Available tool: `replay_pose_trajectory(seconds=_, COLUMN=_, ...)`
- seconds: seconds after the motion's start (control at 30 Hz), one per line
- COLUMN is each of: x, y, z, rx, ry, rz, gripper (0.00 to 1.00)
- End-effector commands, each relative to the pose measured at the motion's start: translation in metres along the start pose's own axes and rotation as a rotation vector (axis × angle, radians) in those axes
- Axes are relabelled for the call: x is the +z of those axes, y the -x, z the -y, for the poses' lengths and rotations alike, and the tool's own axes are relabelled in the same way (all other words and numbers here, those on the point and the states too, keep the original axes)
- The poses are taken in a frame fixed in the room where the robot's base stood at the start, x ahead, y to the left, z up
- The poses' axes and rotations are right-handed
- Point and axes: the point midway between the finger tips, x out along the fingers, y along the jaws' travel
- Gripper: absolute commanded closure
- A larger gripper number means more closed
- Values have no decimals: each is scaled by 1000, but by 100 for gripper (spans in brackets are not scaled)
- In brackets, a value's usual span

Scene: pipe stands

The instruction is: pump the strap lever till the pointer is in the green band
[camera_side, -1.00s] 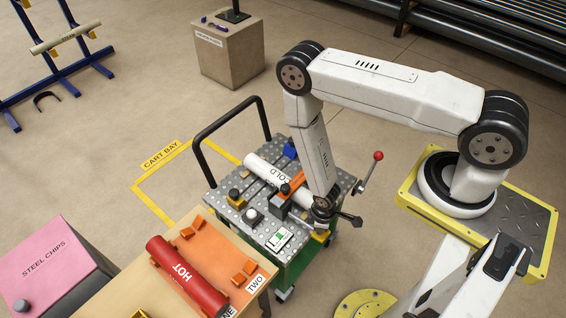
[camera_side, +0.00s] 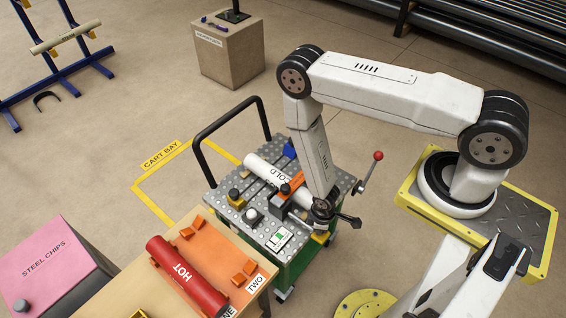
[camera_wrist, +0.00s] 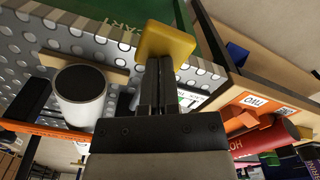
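A cart (camera_side: 262,222) with a perforated grey top carries the white COLD pipe (camera_side: 262,171), crossed by an orange strap (camera_side: 291,186). A white gauge plate with green on it (camera_side: 279,240) sits near the cart's front corner; its pointer is too small to read. My gripper (camera_side: 322,228) is low at the cart's near right edge. In the wrist view my gripper's dark fingers (camera_wrist: 160,75) are close together, at a yellow block (camera_wrist: 168,40), possibly the lever's handle. Nothing shows clearly between them. The wrist view also shows the pipe's dark end (camera_wrist: 80,83) and part of the plate (camera_wrist: 190,98).
A lever with a red ball (camera_side: 378,156) stands at the cart's right. A bench with an orange mat (camera_side: 206,237) and red HOT pipe (camera_side: 187,276) is at the front left. A pink STEEL CHIPS box (camera_side: 50,262) is farther left.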

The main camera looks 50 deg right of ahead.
Motion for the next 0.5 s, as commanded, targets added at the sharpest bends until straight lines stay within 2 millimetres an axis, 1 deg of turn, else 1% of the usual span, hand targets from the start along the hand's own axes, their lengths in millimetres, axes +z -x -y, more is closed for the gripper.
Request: replay_pose_trajectory(seconds=0.5, x=1, y=34, z=0, rx=-1, ry=0, rz=2, gripper=100)
